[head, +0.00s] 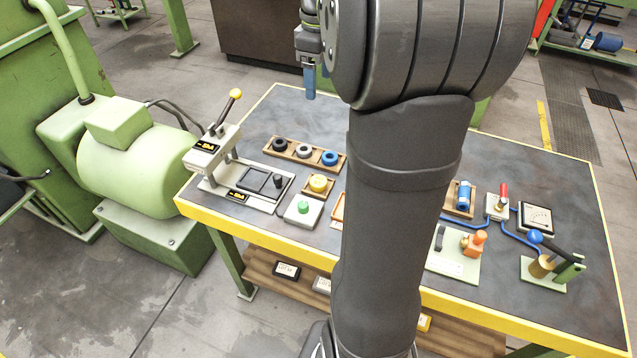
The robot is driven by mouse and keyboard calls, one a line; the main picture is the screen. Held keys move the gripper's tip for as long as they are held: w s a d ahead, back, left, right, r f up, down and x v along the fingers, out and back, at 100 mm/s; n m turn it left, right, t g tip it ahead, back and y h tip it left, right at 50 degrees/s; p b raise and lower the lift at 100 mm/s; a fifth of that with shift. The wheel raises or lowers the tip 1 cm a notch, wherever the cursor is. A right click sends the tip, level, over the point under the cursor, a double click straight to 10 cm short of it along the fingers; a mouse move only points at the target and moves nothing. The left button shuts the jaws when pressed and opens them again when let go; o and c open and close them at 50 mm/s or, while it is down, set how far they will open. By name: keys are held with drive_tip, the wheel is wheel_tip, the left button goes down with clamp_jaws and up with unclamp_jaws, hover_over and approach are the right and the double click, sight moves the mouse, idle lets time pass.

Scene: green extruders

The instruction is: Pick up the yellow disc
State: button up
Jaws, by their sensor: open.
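The yellow disc (318,183) sits in a small square wooden holder (330,191) on the table, left of my arm. It stands just in front of a long wooden tray and behind the green button box. My gripper (310,82) is at the top of the view, above and beyond the table's back edge. Its blue fingers point down, and it is well apart from the disc. Part of my gripper is cut off by the top of the view and by my arm. I see nothing held in it.
The wooden tray (303,153) holds black, white and blue rings. A lever press (213,150) with a yellow knob stands left. A green button box (303,209) is in front of the disc. Right of my arm are a blue cylinder (463,195), a gauge (535,218) and valves. My arm hides the middle.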

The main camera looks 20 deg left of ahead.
hover_over(318, 181)
wheel_tip(318, 181, down, 26)
drive_tip(key=shift+w+r, duration=0.1)
drive_tip(key=shift+f, duration=2.85)
drive_tip(key=c, duration=1.1)
